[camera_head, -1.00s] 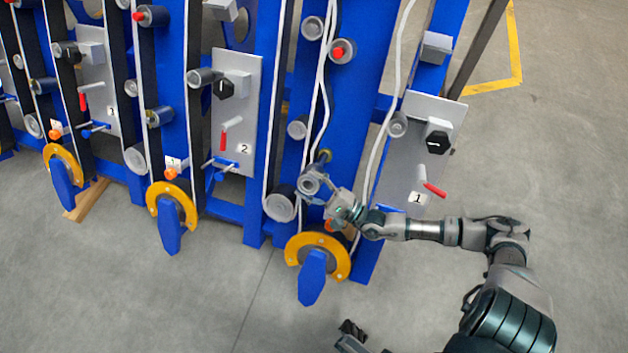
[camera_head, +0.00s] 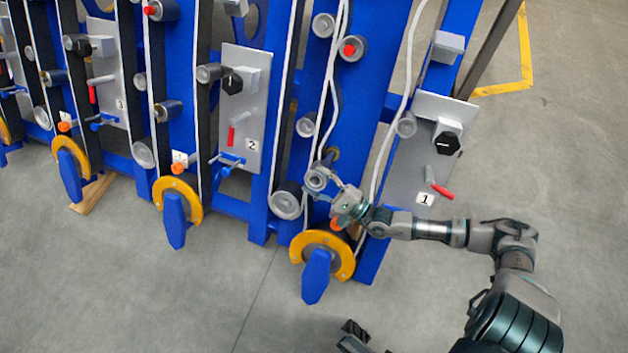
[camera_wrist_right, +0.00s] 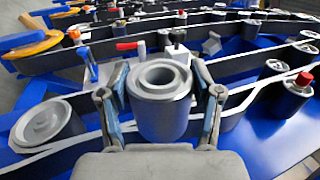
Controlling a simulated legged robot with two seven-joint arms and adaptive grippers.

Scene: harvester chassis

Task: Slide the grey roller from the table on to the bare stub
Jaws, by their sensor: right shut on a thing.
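My right gripper (camera_head: 324,190) is shut on the grey roller (camera_head: 317,179), a short cylinder with an open bore, and holds it in front of the nearest blue frame. In the right wrist view the roller (camera_wrist_right: 160,108) stands between both fingers, its bore facing the camera. A short brownish stub (camera_head: 331,154) shows just above the roller in the head view. I cannot tell whether the roller is around it or apart from it; the roller hides what lies behind it in the wrist view. A dark part at the bottom edge seems to be my left gripper (camera_head: 352,336), mostly cut off.
A larger grey roller (camera_head: 286,203) sits just below left of the held one. A yellow ring with a blue handle (camera_head: 316,275) is below. White belts (camera_head: 320,110) run close by. A red-capped roller (camera_head: 351,48) is higher up. The floor at the front is clear.

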